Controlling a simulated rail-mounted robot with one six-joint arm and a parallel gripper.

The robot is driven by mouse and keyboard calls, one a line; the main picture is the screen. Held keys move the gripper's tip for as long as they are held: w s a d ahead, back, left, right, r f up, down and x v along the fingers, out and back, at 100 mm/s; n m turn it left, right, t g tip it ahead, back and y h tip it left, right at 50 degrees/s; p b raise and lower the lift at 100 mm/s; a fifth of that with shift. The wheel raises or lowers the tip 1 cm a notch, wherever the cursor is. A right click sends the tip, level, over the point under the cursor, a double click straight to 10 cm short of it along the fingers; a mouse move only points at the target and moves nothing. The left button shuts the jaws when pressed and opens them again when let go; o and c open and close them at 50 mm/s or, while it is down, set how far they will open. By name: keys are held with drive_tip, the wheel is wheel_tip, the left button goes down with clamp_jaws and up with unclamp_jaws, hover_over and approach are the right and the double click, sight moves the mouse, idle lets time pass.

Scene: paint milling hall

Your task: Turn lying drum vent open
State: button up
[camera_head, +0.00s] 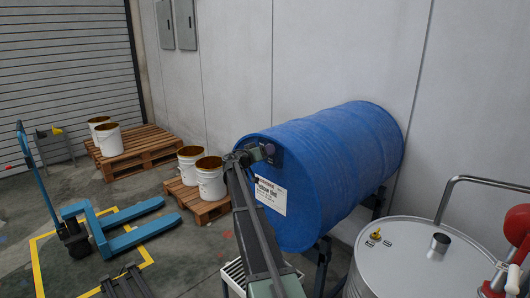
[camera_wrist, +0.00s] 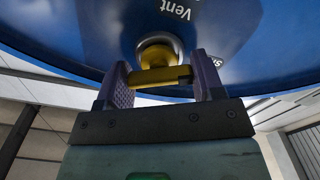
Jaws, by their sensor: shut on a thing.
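A blue drum (camera_head: 325,165) lies on its side on a dark stand, with a white label (camera_head: 270,195) on its front end. In the wrist view the drum's end (camera_wrist: 100,30) fills the top, with the word "Vent" printed above a round fitting. The vent (camera_wrist: 160,52) has a yellow handle (camera_wrist: 160,77) that lies crosswise. My gripper (camera_wrist: 160,85) has its two fingers on either side of this handle and is shut on it. In the head view my gripper (camera_head: 262,153) is at the upper part of the drum's end, where it hides the vent.
A steel drum (camera_head: 400,262) with a small yellow fitting and a bent pipe stands at the right. A red object (camera_head: 518,228) is beside it. White buckets (camera_head: 210,180) stand on wooden pallets (camera_head: 140,152) at the left. A blue pallet truck (camera_head: 125,235) stands on the floor. A wall is behind the drum.

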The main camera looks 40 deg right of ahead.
drive_tip(key=n, duration=0.6)
drive_tip(key=shift+f+n, duration=0.1)
drive_tip(key=shift+n, duration=0.2)
drive_tip(key=n, duration=0.6)
drive_tip(key=shift+w, duration=0.1)
drive_tip(key=o, duration=0.9)
drive_tip(key=shift+a, duration=0.1)
drive_tip(key=a, duration=0.7)
drive_tip(key=s+a, duration=0.1)
drive_tip(key=a, duration=0.2)
drive_tip(key=shift+a, duration=0.3)
